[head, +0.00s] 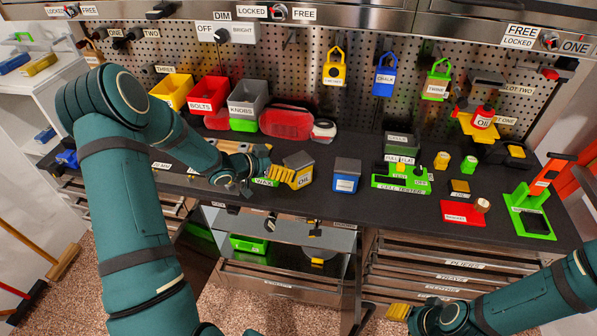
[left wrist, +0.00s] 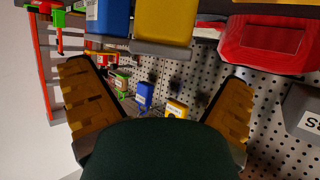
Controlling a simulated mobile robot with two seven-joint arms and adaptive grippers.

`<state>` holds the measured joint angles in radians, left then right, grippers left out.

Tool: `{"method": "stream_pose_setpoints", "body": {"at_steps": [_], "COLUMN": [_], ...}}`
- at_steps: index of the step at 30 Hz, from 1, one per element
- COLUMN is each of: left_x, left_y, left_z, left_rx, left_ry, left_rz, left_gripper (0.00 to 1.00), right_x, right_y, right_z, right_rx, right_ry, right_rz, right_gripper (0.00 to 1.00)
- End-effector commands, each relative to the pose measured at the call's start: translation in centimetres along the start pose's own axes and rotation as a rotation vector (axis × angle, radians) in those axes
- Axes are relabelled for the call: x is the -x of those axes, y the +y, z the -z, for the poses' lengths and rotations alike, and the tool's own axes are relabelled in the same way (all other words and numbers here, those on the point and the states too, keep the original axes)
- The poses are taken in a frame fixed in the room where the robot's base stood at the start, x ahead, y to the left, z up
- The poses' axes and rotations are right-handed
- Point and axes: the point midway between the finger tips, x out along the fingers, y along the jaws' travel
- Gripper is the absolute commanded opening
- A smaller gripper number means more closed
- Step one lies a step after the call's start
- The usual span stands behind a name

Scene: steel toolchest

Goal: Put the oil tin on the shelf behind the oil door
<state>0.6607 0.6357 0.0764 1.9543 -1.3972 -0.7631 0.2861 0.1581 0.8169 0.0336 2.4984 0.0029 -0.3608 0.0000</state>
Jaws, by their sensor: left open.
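The oil tin (head: 300,172) is a yellow box with a grey lid and an OIL label, standing on the dark bench. My left gripper (head: 272,172) is just left of it, its yellow fingers close to the tin; I cannot tell whether they touch. In the left wrist view the gripper (left wrist: 155,75) is open and empty, and a yellow tin (left wrist: 165,25) shows at the top, not between the fingers. My right gripper (head: 400,312) is low at the right, in front of the drawers; its opening is unclear. I cannot make out which door is the oil door.
A blue tin (head: 346,176) stands right of the oil tin. A red case (head: 286,123) and bins (head: 207,94) are behind. A green cell tester (head: 400,180) is farther right. Below the bench is an open compartment (head: 290,232). A red oil can (head: 482,117) sits on a yellow holder.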

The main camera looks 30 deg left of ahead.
Motion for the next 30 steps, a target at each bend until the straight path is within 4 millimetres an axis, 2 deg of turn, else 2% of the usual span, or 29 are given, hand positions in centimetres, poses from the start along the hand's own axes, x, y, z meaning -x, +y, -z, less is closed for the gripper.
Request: {"method": "stream_pose_setpoints", "body": {"at_steps": [5,13,22,23,27,29,30], "left_x": [-1.3,-4.9,-5.5,-5.5,-5.5,-5.5,-5.5], "left_y": [0.1,0.1,0.1,0.1,0.1,0.1,0.1], "left_z": [-0.2,-0.6,-0.7,-0.7,-0.7,-0.7,-0.7], "left_rx": [0.0,-0.001,0.0,0.0,0.0,0.0,0.0], "left_ry": [0.0,0.001,0.0,0.0,0.0,0.0,0.0], "left_rz": [-0.003,-0.001,0.0,0.0,0.0,0.0,0.0], "left_gripper": [1.0,1.0,1.0,0.96,0.47,0.27,0.24], "right_x": [0.1,0.3,0.3,0.3,0.3,0.3,0.3], "right_y": [0.0,-0.1,-0.1,-0.1,-0.1,-0.1,-0.1], "right_z": [0.0,0.1,0.1,0.1,0.1,0.1,0.1], "right_rx": [0.0,0.001,0.001,0.001,0.001,0.001,0.001], "right_ry": [0.0,0.0,0.0,0.0,0.0,0.0,0.0], "right_rz": [0.0,0.0,0.0,0.0,0.0,0.0,0.0], "right_gripper": [0.47,0.47,0.47,0.47,0.47,0.47,0.47]}}
